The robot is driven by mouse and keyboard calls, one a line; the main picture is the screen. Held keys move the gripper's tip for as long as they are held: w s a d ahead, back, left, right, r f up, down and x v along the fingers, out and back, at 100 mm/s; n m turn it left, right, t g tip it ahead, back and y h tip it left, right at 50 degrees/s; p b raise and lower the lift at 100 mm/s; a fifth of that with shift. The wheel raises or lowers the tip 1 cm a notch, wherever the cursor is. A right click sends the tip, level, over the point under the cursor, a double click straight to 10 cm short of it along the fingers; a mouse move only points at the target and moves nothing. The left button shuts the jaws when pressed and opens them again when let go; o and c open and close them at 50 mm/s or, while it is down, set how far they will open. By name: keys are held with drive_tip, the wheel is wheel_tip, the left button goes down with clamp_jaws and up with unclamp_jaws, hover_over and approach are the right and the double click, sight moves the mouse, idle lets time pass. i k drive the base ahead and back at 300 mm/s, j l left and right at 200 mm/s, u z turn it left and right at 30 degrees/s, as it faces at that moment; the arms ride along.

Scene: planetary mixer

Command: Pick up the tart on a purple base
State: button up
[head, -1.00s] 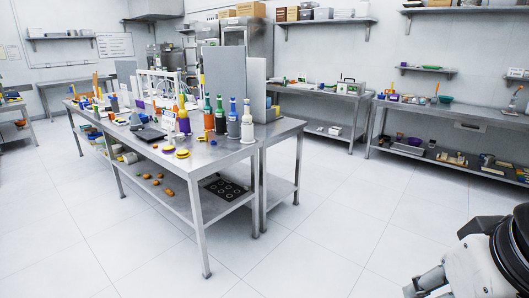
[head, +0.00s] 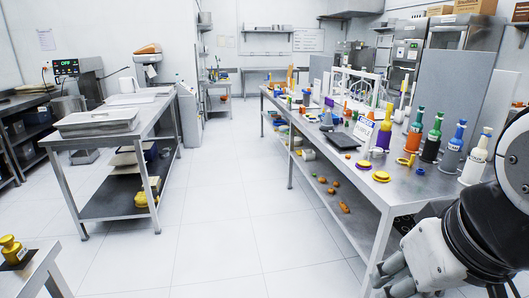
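Two small round yellow pieces lie near the front edge of the long steel table: a farther one (head: 362,165) and a nearer one (head: 381,177). They look like tarts, but they are too small to tell the colour of their bases surely. A yellow and purple upright item (head: 383,137) stands behind them. My gripper (head: 388,278) is at the lower right, in front of the table's near end and well apart from the yellow pieces. Its fingers are partly cut off and blurred against the arm, so I cannot tell whether it is open.
Several bottles (head: 433,137) stand at the table's near right, beside a grey panel (head: 457,112). A dark flat device (head: 342,140) lies farther back. Another steel table (head: 117,125) with a metal tray stands at left. The white floor (head: 215,220) between the tables is clear.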

sight(363, 164)
drive_tip(key=i+u, duration=0.2)
drive_tip(key=i, duration=1.6)
drive_tip(key=i+j+z, duration=0.15)
drive_tip(key=i+z, duration=0.15)
drive_tip(key=i+j+z, duration=1.2)
drive_tip(key=j+z, duration=0.3)
drive_tip(key=j, duration=0.15)
drive_tip(key=i+j+z, duration=0.15)
drive_tip(key=j+z, duration=0.15)
drive_tip(key=j, duration=0.2)
drive_tip(key=j+z, duration=0.3)
drive_tip(key=j, duration=0.15)
drive_tip(key=i, duration=0.05)
